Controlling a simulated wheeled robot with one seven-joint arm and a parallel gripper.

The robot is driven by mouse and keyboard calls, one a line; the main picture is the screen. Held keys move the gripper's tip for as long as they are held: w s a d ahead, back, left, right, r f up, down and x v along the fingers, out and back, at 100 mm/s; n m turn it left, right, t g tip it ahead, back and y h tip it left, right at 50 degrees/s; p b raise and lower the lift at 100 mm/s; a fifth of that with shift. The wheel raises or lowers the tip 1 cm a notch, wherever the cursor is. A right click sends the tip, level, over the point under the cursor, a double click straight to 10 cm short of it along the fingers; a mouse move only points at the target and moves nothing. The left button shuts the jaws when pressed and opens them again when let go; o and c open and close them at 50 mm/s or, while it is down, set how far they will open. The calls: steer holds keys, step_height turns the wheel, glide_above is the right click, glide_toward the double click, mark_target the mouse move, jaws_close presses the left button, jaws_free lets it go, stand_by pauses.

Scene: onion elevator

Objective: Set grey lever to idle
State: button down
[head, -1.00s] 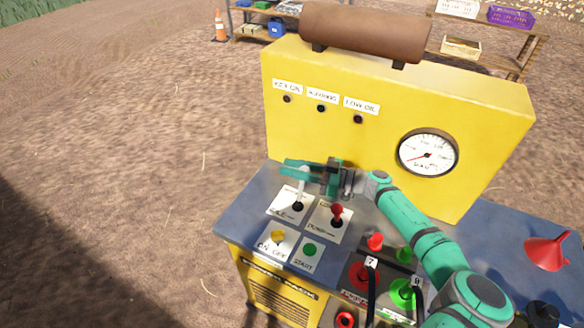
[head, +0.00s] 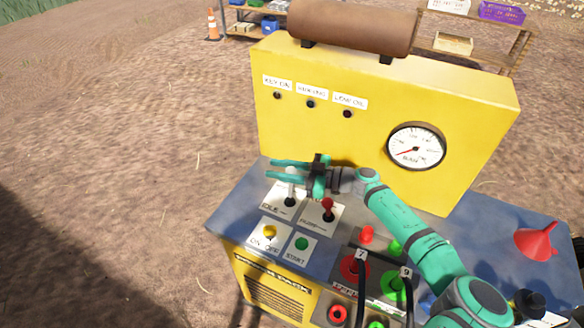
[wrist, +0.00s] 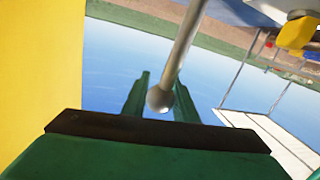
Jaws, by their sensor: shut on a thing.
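The grey lever (head: 291,187) stands on a white plate (head: 270,207) at the left of the blue panel, with a label that seems to read IDLE at its lower left. Its shaft is close to upright. My gripper (head: 271,169) reaches in from the right at the height of the lever's top and is shut on it; the fingers hide the top in the head view. In the wrist view the lever's round knob (wrist: 159,100) and pale shaft show between the two green fingers (wrist: 160,88).
A red-knobbed lever (head: 328,206) stands just right of the grey one. A yellow switch (head: 270,231) and green START button (head: 302,243) lie in front. The yellow gauge wall (head: 330,140) rises close behind. A red funnel (head: 537,240) sits at far right.

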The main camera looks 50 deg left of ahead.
steer(key=shift+s+a, duration=0.15)
steer(key=shift+s, duration=0.1)
steer(key=c, duration=1.4)
jaws_free()
steer(key=shift+a, duration=0.1)
steer(key=shift+c, duration=0.2)
steer(key=shift+w, duration=0.1)
steer(key=shift+r, duration=0.5)
steer(key=s+d+r, duration=1)
steer(key=r, duration=0.2)
steer(key=shift+w+d, duration=0.1)
